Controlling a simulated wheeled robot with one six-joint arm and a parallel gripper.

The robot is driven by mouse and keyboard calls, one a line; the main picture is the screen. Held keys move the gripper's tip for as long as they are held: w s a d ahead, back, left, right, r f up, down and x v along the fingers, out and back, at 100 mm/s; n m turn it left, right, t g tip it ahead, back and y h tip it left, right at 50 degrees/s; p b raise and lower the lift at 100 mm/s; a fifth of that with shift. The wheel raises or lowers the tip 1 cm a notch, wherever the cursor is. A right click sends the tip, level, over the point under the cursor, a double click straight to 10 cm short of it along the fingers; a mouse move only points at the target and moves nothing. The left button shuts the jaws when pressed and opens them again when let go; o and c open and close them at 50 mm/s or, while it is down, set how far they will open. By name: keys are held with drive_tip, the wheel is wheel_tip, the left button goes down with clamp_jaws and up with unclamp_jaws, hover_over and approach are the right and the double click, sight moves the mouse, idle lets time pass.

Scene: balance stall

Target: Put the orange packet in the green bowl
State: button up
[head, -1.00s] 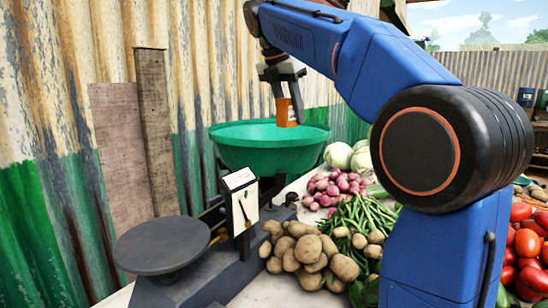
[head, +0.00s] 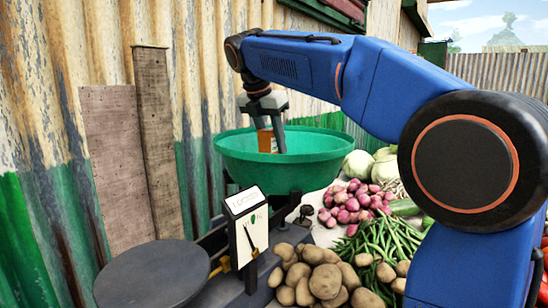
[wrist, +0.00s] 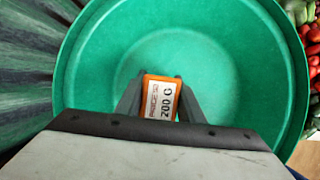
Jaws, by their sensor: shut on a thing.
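The orange packet (wrist: 162,97) has a white label reading 200 G in the wrist view. My gripper (head: 268,127) is shut on it, with a finger on either side of the packet. The packet also shows in the head view (head: 265,141), upright between the fingers. The green bowl (head: 235,168) is wide and sits on the far side of the balance. The packet is over the inside of the bowl, its lower part within the rim. I cannot tell whether it touches the bottom. The bowl's rim also shows in the wrist view (wrist: 296,62).
The balance has a dark round plate (head: 152,274) and a white dial (head: 246,225). A corrugated wall (head: 50,120) stands close on the left. Potatoes (head: 318,277), red onions (head: 350,203) and green beans (head: 370,245) lie to the right.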

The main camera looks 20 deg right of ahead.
sight(266, 130)
drive_tip(key=shift+f, duration=1.9)
drive_tip(key=shift+f, duration=0.1)
drive_tip(key=o, duration=1.2)
drive_tip(key=v, duration=1.1)
drive_tip(key=shift+r, duration=0.35)
drive_tip(key=shift+s+a+r, duration=0.1)
drive_tip(key=shift+r, duration=0.15)
